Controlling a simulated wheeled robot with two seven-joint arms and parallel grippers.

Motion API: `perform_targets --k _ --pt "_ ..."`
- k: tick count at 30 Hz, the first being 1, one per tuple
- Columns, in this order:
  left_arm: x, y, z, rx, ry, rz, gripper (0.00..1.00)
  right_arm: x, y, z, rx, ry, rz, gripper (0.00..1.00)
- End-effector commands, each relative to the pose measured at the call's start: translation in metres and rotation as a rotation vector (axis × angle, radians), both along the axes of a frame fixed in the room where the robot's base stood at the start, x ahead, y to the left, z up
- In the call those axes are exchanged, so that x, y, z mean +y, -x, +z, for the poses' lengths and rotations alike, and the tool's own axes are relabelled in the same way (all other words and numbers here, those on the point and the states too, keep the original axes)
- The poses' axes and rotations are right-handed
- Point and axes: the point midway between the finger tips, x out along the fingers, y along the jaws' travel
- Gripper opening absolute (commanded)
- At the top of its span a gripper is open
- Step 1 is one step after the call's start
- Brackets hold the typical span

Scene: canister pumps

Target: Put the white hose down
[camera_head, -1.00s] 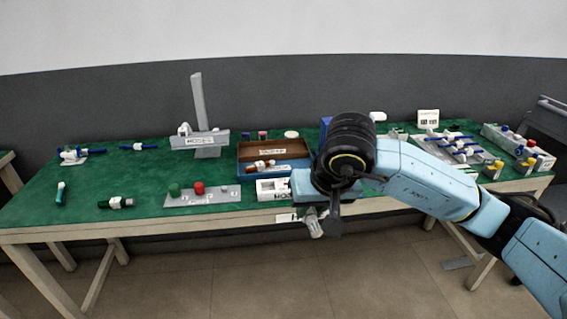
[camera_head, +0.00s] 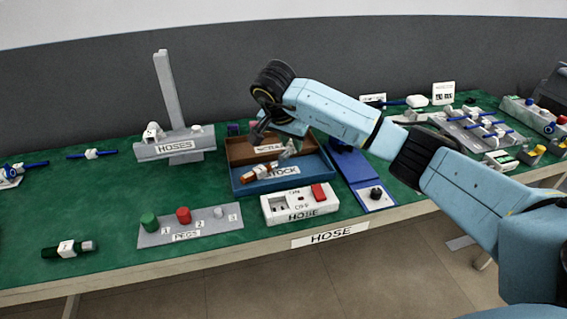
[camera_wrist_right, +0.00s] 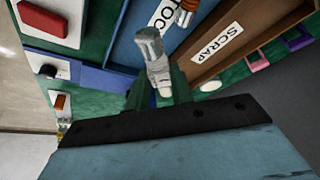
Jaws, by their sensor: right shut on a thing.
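My right gripper (camera_head: 284,139) is above the two trays in the head view, fingers pointing down. It is shut on the white hose (camera_head: 291,149), a short, pale piece with a greyish end. In the right wrist view the hose (camera_wrist_right: 150,45) sticks out from between the fingers (camera_wrist_right: 157,84), over the trays. The blue STOCK tray (camera_head: 310,180) lies nearer the table's front; the brown SCRAP tray (camera_head: 237,146) lies behind it. Whether the hose touches a tray is unclear. My left gripper is out of view.
An orange-and-white part (camera_head: 258,172) lies in the blue tray. A white HOSE box (camera_head: 290,207) with a red block stands in front. A PEGS plate (camera_head: 190,229) and HOSES stand (camera_head: 172,147) are left. A blue board (camera_head: 352,168) is right.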

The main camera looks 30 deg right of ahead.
Motion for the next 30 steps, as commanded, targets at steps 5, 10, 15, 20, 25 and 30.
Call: perform_targets --k 5,10,15,20,25,30 --pt "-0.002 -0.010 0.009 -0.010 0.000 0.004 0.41 0.001 0.000 -0.023 -0.001 -0.003 0.001 0.00" --pt "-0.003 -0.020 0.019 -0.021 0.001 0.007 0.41 0.001 0.001 -0.046 0.001 -0.003 0.001 0.00" --pt "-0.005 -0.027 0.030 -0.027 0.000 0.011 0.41 0.001 0.000 -0.064 0.000 -0.002 0.002 0.00" --pt "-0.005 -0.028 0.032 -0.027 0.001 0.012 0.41 0.000 0.000 -0.065 -0.003 -0.002 0.002 0.00" --pt "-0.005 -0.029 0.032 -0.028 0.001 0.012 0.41 0.000 0.000 -0.065 -0.002 -0.001 0.002 0.00" --pt "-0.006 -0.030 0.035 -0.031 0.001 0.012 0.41 0.000 0.000 -0.068 -0.002 -0.001 0.002 0.33"
